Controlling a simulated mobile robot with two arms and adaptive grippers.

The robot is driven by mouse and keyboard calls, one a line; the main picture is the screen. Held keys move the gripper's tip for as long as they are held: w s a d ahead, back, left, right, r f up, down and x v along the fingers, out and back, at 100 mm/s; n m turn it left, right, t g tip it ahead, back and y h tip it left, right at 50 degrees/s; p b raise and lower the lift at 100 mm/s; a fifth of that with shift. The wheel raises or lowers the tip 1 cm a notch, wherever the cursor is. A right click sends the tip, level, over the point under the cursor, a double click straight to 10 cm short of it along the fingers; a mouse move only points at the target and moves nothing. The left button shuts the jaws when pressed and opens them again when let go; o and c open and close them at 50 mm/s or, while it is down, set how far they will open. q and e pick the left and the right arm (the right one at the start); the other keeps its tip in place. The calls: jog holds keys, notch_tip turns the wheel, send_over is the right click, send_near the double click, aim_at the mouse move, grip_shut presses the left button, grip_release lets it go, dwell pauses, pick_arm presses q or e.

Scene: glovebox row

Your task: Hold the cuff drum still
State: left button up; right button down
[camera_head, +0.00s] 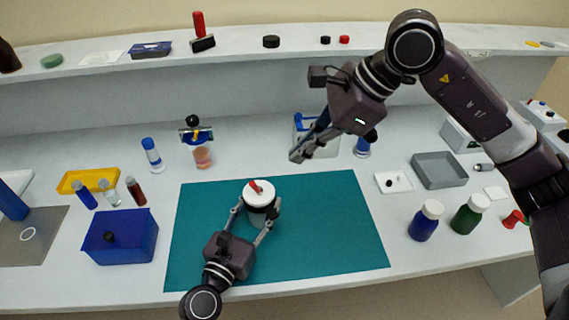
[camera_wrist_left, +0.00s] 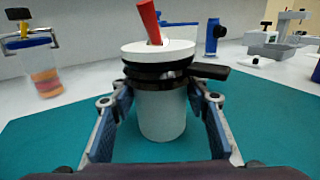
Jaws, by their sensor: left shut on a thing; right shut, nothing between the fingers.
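The cuff drum (camera_head: 260,197) stands upright on the teal mat (camera_head: 325,225). It has a grey-white body, a white ring on top, and a red piece sticking up from the ring's middle. In the left wrist view the drum (camera_wrist_left: 162,115) shows a black band under the ring, with a dark tab pointing right. My left gripper (camera_head: 255,222) is shut on the drum's body, one finger on each side. My right gripper (camera_head: 300,154) is shut and empty. It hangs above and behind the mat, to the right of the drum and apart from it.
A blue box (camera_head: 120,238) stands left of the mat. A yellow tray (camera_head: 88,180) and small bottles are behind it. Blue (camera_head: 425,221) and green (camera_head: 469,214) bottles and a grey tray (camera_head: 438,171) stand to the right. The mat's right part is clear.

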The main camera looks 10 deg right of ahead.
jog(key=v, duration=0.3)
jog(key=shift+s+r, duration=0.15)
jog(key=shift+r, duration=0.15)
pick_arm(q)
jog(key=o, duration=1.3)
